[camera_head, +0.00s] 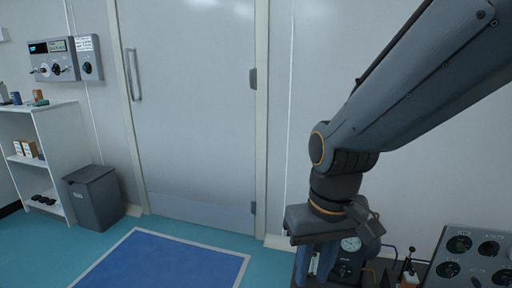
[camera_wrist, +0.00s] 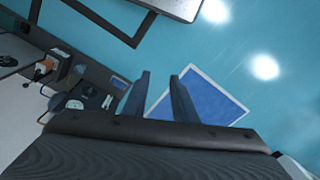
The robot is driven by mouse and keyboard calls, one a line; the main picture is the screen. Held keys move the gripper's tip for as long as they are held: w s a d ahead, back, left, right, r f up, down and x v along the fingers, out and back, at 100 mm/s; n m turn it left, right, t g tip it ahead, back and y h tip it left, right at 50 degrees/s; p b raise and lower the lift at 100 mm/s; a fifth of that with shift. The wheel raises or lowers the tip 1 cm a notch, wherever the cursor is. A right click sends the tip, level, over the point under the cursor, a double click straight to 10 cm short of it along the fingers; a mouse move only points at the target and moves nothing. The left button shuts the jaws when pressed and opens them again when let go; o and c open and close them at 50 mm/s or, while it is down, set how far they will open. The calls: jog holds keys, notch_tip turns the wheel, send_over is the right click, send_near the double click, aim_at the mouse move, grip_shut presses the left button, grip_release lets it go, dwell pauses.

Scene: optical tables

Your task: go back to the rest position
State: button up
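My gripper (camera_head: 314,264) hangs from my dark grey arm at the right of the head view, fingers pointing down. In the wrist view my gripper (camera_wrist: 160,92) shows two blue-grey fingers standing apart, with nothing held between them. Beyond the fingers lie teal floor and part of the blue mat. In the head view the fingers are in front of the wall and beside a gauge unit (camera_head: 350,244).
A control panel (camera_head: 468,256) with knobs stands at the lower right. A blue mat (camera_head: 165,262) lies on the clear teal floor before a closed door (camera_head: 195,110). A grey bin (camera_head: 94,198) and white shelf (camera_head: 58,150) stand left.

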jog(key=s+d+r+m+p, duration=0.2)
jog(key=d+r+p, duration=0.6)
jog(key=p, duration=0.8)
jog(key=shift+s+d+r+g+h, duration=0.3)
jog(key=shift+s+r, duration=0.55)
jog(key=shift+r, duration=0.05)
